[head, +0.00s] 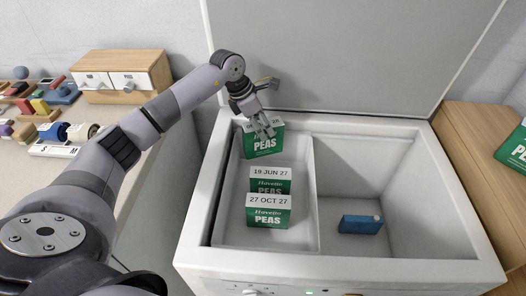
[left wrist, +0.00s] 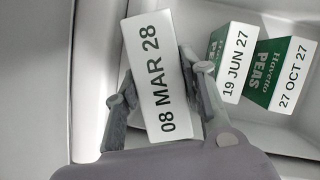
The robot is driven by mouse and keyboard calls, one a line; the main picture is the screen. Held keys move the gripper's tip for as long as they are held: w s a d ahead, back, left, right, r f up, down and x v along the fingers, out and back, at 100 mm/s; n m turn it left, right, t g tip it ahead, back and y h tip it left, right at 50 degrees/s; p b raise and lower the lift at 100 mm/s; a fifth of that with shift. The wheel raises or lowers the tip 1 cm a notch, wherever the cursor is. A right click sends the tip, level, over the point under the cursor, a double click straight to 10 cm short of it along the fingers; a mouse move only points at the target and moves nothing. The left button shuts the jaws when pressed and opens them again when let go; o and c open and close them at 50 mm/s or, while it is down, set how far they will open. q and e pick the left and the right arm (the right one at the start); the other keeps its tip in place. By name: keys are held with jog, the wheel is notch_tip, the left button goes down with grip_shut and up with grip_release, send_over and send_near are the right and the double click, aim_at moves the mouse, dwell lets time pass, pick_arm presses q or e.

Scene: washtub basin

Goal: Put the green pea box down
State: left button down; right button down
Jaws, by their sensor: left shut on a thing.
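My left gripper (head: 264,130) is shut on a green pea box (head: 262,146) at the back end of the white tub's left compartment. In the left wrist view the held box (left wrist: 152,75) shows its white top reading 08 MAR 28, between the two fingers (left wrist: 160,88). I cannot tell whether its bottom touches the compartment floor. Two other green pea boxes stand nearer the front of that compartment: one marked 19 JUN 27 (head: 270,184) and one marked 27 OCT 27 (head: 267,216). My right gripper is not in view.
The white tub (head: 196,225) has its lid (head: 340,50) raised behind. A blue box (head: 361,224) lies in the deeper right compartment. Another green box (head: 514,150) is on the wooden top (head: 470,140) at right. A wooden drawer unit (head: 122,75) and small items are at left.

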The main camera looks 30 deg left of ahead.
aim_at(262, 148)
pick_arm(q)
notch_tip(262, 148, down, 4)
jog(key=shift+f, duration=0.75)
notch_tip(262, 148, down, 4)
jog(key=shift+r, duration=0.1)
jog(key=c, duration=1.3)
grip_release()
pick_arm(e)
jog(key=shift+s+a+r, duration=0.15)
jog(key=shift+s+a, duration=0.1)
